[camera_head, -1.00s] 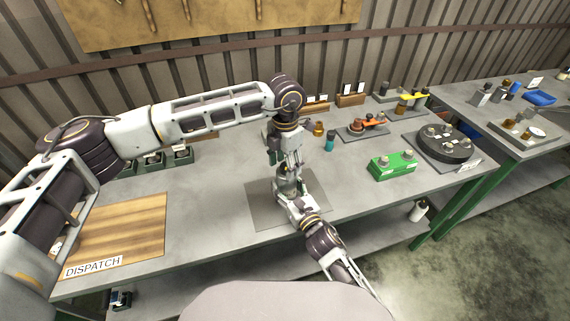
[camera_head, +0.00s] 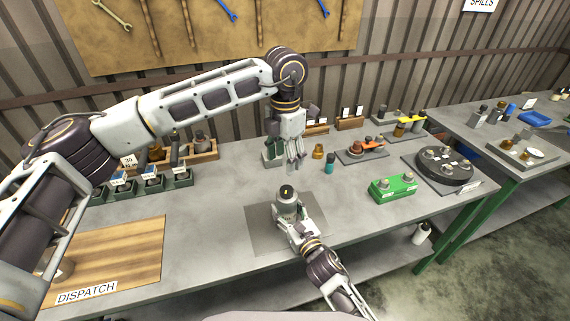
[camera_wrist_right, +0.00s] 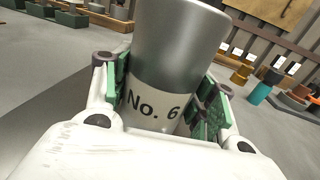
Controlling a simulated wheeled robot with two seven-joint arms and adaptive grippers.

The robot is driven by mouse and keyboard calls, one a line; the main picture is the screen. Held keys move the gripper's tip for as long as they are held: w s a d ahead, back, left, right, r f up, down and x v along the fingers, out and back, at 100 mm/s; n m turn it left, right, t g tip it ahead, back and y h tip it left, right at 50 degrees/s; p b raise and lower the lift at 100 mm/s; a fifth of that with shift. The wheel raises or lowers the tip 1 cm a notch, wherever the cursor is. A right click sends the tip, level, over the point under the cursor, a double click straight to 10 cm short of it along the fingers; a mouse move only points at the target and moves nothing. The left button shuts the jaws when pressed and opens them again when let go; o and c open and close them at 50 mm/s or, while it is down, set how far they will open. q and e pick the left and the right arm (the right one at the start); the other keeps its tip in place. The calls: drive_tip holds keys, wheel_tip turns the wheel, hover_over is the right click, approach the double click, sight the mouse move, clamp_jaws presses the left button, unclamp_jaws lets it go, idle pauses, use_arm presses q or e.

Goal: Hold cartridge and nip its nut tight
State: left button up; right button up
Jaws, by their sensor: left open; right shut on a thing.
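The cartridge (camera_head: 288,203) is a grey cylinder with a dark top and a small yellowish spot on it. It stands upright over a grey mat (camera_head: 262,238). In the right wrist view the cartridge (camera_wrist_right: 178,50) fills the middle and bears the label "No. 6". My right gripper (camera_wrist_right: 160,105) is shut around its lower body, with green pads on both sides.
A green box (camera_head: 392,189) and a round black fixture (camera_head: 444,166) stand to the right. A teal bottle (camera_head: 329,163) and an amber bottle (camera_head: 318,151) stand behind. Several small trays (camera_head: 151,187) and a wooden dispatch board (camera_head: 110,250) are at left. Bench between is clear.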

idle(0.4)
drive_tip(key=o, duration=1.5)
drive_tip(key=shift+c, duration=0.2)
drive_tip(key=shift+s+d, duration=0.1)
drive_tip(key=shift+s, duration=0.05)
drive_tip(key=shift+v, duration=5.85)
drive_tip(key=shift+s, duration=0.1)
